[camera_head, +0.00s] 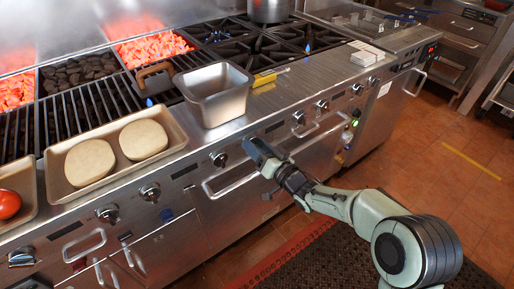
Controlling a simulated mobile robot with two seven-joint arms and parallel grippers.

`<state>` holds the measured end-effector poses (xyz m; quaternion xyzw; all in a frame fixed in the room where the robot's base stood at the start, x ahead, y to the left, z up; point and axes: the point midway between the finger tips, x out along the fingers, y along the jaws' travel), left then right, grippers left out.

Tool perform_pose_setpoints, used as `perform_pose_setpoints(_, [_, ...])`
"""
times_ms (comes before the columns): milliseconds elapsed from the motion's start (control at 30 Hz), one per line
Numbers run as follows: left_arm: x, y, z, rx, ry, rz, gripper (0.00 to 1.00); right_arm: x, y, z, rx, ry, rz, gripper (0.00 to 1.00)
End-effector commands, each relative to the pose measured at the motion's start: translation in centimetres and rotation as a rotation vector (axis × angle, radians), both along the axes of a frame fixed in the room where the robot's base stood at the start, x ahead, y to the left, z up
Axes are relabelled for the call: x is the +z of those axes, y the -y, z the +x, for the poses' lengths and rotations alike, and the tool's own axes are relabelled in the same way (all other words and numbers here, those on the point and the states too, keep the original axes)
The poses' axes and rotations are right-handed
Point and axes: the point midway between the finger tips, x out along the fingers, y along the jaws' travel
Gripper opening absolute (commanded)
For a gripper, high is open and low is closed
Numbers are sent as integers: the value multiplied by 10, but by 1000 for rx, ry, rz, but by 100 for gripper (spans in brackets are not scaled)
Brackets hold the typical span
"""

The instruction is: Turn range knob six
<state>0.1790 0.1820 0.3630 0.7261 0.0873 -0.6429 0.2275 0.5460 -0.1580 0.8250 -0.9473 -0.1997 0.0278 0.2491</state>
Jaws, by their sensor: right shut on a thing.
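A row of round metal range knobs runs along the slanted front panel of the range. Visible ones include a knob (218,159) left of my right gripper and a knob (298,117) right of it. My right gripper (252,145) reaches up from the lower right, with its dark fingers against the panel between these two knobs. It is shut on a range knob there, which the fingers hide. I cannot read any number on it. My left gripper is not in view.
An oven handle (232,184) sticks out below the gripper. On the worktop stand a metal pan (217,110), a tray (178,140) with two dough rounds (143,139), and a yellow-handled tool (265,79). The floor (440,190) at right is clear.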

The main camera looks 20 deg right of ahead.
Motion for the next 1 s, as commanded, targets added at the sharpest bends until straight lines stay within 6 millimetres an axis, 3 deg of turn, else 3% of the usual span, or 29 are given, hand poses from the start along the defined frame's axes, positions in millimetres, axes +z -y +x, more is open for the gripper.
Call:
perform_pose_setpoints(700, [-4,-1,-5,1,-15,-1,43,-1,2,0,-3,-30,78,22])
perform_pose_setpoints(733, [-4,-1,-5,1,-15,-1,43,-1,2,0,-3,-30,78,59])
perform_pose_setpoints(800, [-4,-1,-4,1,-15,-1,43,-1,1,0,-3,-30,78,76])
perform_pose_setpoints(1000, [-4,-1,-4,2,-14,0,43,0,1,0,-2,-29,78,76])
